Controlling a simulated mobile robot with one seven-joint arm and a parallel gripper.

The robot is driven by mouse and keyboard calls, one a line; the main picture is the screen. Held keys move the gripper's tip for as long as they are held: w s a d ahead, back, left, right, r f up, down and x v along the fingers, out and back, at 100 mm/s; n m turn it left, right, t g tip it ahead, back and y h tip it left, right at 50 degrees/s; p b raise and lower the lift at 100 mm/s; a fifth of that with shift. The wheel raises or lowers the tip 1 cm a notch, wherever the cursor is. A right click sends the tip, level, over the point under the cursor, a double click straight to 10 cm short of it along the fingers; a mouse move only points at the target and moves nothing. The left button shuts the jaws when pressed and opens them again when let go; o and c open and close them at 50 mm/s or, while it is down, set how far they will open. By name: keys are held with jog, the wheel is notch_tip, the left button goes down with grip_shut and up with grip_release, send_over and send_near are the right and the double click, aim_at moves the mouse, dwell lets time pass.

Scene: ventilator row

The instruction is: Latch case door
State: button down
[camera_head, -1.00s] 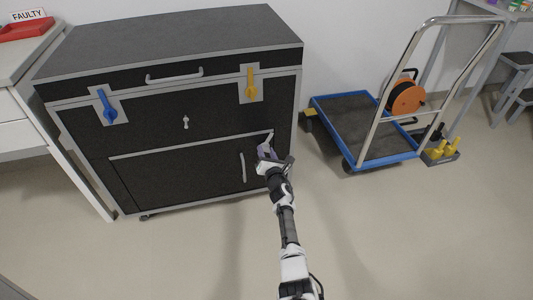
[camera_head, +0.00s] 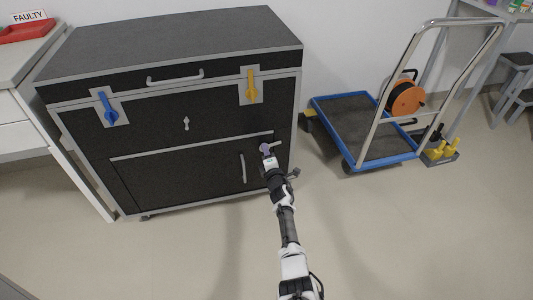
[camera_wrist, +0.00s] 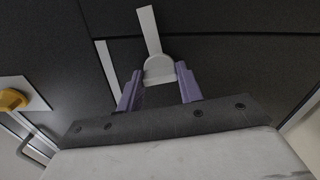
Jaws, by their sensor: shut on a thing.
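The case door (camera_head: 190,175) is the dark lower panel of the black case, with a vertical grey handle (camera_head: 243,168). It looks closed, flush with the case front. At its upper right is a pale latch (camera_head: 277,144), whose lever points right, roughly level. In the wrist view the latch (camera_wrist: 158,68) has a rounded hub and a straight flat lever. My gripper (camera_head: 266,151) is at this latch. In the wrist view, the purple fingers of my gripper (camera_wrist: 159,88) are on either side of the hub, shut on the latch. The fingers partly hide it in the head view.
The case's upper front has a blue latch (camera_head: 108,110), a yellow latch (camera_head: 251,88) and a small keyhole lever (camera_head: 186,123). A blue-edged trolley (camera_head: 365,130) with an orange reel (camera_head: 405,98) stands right. A desk (camera_head: 20,65) stands left. The front floor is clear.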

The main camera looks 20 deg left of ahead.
jog(key=shift+w+r+m, duration=0.1)
jog(key=shift+m, duration=1)
jog(key=c, duration=0.9)
grip_release()
